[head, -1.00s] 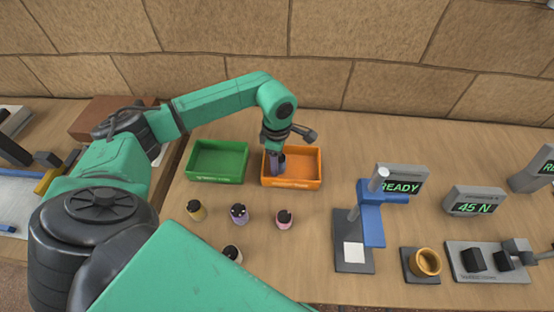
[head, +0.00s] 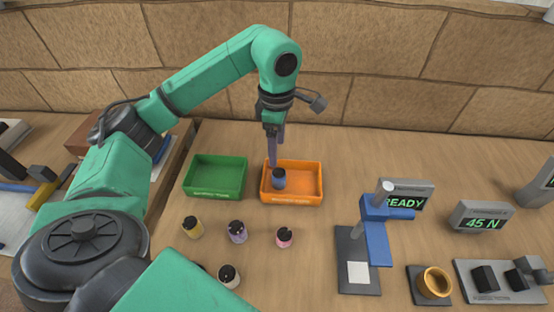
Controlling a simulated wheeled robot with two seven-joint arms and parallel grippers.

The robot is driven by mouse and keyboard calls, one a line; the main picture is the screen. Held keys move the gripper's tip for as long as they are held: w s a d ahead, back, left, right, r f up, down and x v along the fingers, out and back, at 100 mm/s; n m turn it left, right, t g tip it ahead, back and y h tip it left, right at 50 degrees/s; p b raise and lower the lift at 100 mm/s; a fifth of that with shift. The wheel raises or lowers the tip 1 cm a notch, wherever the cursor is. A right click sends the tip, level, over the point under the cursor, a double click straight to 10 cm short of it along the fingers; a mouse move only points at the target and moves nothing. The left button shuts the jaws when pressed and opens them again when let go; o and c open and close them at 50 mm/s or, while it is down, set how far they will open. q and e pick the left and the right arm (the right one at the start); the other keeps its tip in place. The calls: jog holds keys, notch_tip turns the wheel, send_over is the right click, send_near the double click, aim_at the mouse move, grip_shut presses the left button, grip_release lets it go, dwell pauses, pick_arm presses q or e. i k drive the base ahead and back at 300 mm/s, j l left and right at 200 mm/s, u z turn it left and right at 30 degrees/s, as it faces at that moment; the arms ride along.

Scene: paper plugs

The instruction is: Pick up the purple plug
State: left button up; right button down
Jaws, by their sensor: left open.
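The purple plug (head: 238,233) stands upright on the table, with a dark top, in front of the gap between the green and orange trays. My left gripper (head: 273,160) is open, pointing down over the left part of the orange tray (head: 308,197), behind and to the right of the purple plug and well apart from it. A blue plug (head: 279,180) with a dark top is in the orange tray, just below the fingertips. My right gripper is not in view.
A yellow plug (head: 193,228) stands left of the purple one, a pink plug (head: 284,238) right and a white plug (head: 229,277) in front. The green tray (head: 216,194) is behind. A blue-armed press (head: 376,238) and a gold ring holder (head: 434,283) stand to the right.

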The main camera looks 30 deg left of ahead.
aim_at(237, 229)
jog(key=k, duration=2)
